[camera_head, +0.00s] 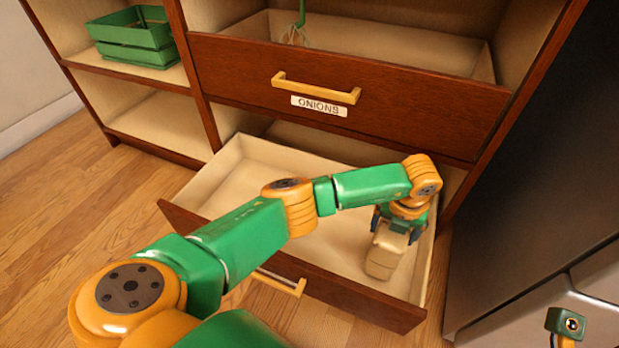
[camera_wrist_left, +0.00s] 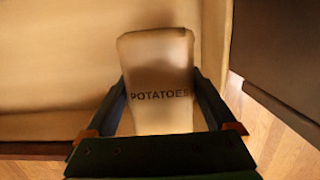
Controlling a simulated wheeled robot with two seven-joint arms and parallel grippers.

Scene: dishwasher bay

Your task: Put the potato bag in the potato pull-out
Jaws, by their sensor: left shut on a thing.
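The potato bag (camera_head: 384,252) is a beige block-shaped bag in the lower pull-out. In the left wrist view the potato bag (camera_wrist_left: 160,75) shows the word POTATOES between my fingers. My left gripper (camera_head: 392,222) is shut on the bag from above, near the right end of the pull-out. The gripper also shows in the left wrist view (camera_wrist_left: 160,125). The lower pull-out (camera_head: 265,160) is open, with a pale inside, and looks otherwise empty. Its label is not visible. I cannot tell whether the bag touches the pull-out's floor. A part at the lower right edge may be my right arm; its jaws are not visible.
A green crate (camera_head: 135,38) sits on the left shelf. A dark appliance panel (camera_head: 540,190) stands close on the right.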

